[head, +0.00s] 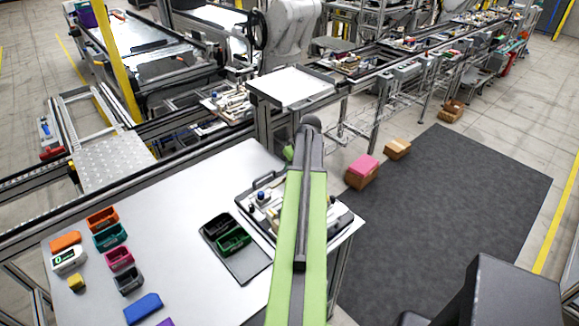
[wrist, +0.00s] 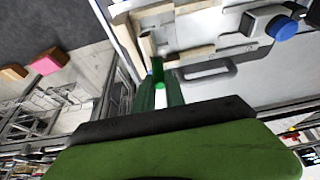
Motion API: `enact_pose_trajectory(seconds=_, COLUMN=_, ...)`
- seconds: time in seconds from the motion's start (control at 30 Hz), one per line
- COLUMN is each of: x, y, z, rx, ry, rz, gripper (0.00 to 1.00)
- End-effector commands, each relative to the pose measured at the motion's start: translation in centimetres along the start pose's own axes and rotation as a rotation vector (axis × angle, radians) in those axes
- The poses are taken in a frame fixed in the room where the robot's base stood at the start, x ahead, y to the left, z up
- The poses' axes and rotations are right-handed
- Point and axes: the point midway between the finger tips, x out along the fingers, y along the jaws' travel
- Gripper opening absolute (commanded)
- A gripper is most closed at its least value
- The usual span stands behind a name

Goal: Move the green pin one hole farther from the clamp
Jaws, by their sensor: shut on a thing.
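The green pin (wrist: 158,72) is upright in the wrist view, with its near end between the two fingers of my gripper (wrist: 160,92). My gripper is shut on it. The pin's far end is close to a tan block on the pallet fixture (wrist: 222,60); I cannot tell whether it sits in a hole, and the holes do not show clearly. A clamp with a blue knob (wrist: 282,27) is at the upper right. In the head view, the pallet (head: 342,222) is partly hidden behind my arm, which also hides the pin and fingertips.
A black tray (head: 250,266) with a black bin and a green bin (head: 234,240) lies left of the pallet. Several coloured bins and blocks stand farther left on the white table (head: 190,215). A pink-topped box (head: 362,172) stands on the floor to the right.

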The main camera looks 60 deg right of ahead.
Motion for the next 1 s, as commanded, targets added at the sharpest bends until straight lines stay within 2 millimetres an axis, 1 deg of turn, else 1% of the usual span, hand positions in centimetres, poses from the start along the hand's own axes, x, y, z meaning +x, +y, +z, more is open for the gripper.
enact_pose_trajectory(seconds=0.27, x=0.1, y=0.0, z=0.0, rx=0.000, ry=0.000, rz=0.000, gripper=0.00)
enact_pose_trajectory(seconds=1.0, x=1.9, y=0.0, z=0.8, rx=-0.001, ry=0.000, rz=0.000, gripper=0.00)
